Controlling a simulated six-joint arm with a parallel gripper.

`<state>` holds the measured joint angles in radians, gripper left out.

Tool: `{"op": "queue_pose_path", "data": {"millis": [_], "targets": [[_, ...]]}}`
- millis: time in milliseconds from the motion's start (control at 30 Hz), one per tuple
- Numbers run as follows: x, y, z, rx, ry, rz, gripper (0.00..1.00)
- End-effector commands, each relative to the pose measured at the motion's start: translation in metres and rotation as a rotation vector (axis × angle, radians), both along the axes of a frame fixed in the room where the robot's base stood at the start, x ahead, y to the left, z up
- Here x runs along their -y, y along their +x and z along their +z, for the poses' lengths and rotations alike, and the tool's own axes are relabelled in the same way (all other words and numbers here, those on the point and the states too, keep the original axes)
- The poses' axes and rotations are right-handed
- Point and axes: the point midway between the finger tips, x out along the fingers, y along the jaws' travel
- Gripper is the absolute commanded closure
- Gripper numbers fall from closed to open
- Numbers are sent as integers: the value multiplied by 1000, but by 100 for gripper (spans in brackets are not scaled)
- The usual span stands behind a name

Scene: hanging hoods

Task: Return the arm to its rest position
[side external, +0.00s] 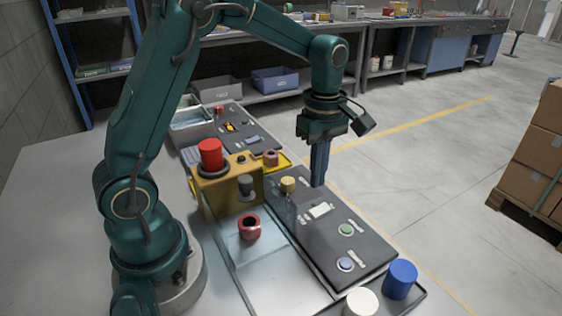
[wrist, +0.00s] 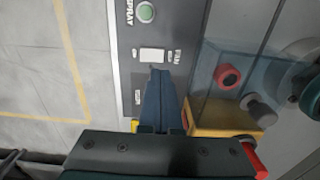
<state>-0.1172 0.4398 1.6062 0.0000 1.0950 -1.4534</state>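My gripper (side external: 318,182) hangs nearly straight down above the dark control panel (side external: 325,240). Its blue fingers are together with nothing between them. In the wrist view the fingertips (wrist: 158,70) overlap the panel close to the white FAN switch (wrist: 152,55). The switch (side external: 320,211) also shows in the side view, below and in front of the fingers. I cannot tell whether the fingers touch the panel, but they look a little above it.
The panel also carries a green button (side external: 346,229), a pale blue button (side external: 345,264) and a yellow knob (side external: 288,184). A yellow box (side external: 215,195) with a red cylinder (side external: 210,153) stands left of it. A red ring (side external: 249,227) and blue cylinder (side external: 400,279) are nearby.

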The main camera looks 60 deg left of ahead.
Motion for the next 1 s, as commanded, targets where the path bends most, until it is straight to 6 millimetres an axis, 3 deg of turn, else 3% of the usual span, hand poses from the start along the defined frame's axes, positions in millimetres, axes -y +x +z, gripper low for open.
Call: {"op": "queue_pose_path", "data": {"millis": [333,533,800,1000], "targets": [[1,1,4,10,1,-3,100],[7,-4,42,120,13,-24,100],[22,-52,91,296,64,-322,100],[30,-94,101,397,153,-674,100]]}}
